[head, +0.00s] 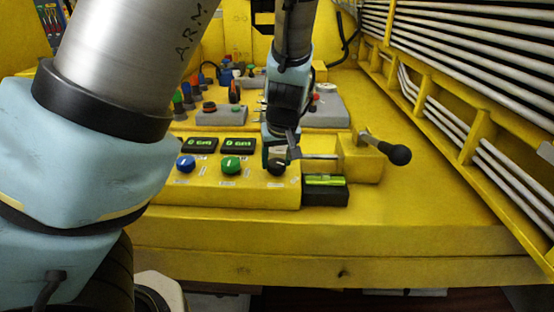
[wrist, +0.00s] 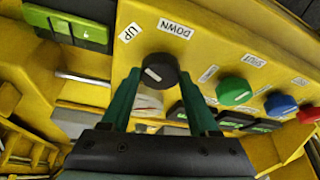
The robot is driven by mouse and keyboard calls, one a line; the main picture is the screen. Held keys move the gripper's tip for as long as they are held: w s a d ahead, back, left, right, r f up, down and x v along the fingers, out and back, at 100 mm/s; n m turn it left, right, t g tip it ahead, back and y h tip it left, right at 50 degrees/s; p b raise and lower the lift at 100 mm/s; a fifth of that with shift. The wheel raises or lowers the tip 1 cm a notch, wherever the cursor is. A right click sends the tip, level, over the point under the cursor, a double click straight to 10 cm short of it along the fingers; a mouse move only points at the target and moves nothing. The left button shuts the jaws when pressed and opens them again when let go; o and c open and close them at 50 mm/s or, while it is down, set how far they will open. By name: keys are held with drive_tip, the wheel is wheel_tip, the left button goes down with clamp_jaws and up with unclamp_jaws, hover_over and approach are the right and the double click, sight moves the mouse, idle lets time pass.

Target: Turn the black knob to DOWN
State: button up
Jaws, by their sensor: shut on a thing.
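The black knob (head: 277,168) sits at the right end of the yellow control panel in the head view, under my gripper (head: 278,152). In the wrist view the black knob (wrist: 160,70) is between the two green fingertips of my gripper (wrist: 159,76), which is shut on it. A short white mark shows on the knob's face; which label it points to is hard to tell. The UP label (wrist: 130,32) and the DOWN label (wrist: 175,29) are on the panel beside the knob, on the side away from my gripper.
A green knob (head: 231,165) and a blue knob (head: 186,164) are left of the black knob in the head view. The yellow table's right front is clear.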

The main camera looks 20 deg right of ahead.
drive_tip(key=m+b, duration=0.2)
drive_tip(key=m+h+b, duration=0.1)
drive_tip(key=b, duration=0.2)
drive_tip(key=shift+w+a+f+m, duration=0.1)
drive_tip(key=shift+w+f+m, duration=0.05)
drive_tip(key=shift+f+m, duration=0.25)
drive_tip(key=m+g+h+b, duration=0.1)
drive_tip(key=m+b, duration=0.1)
drive_tip(key=b, duration=0.3)
drive_tip(key=shift+w+a+m+b, duration=0.1)
drive_tip(key=shift+m+b, duration=0.2)
drive_tip(key=shift+b, duration=0.05)
drive_tip(key=m+g+h+b, duration=0.1)
drive_tip(key=m+b, duration=0.2)
drive_tip(key=b, duration=0.2)
drive_tip(key=shift+r, duration=0.1)
drive_tip(key=shift+r+m+g+b, duration=0.25)
drive_tip(key=shift+m+g+b, duration=0.15)
drive_tip(key=shift+m+b, duration=0.9)
drive_tip(key=o, duration=1.4)
drive_tip(key=shift+h, duration=0.3)
drive_tip(key=shift+r, duration=0.1)
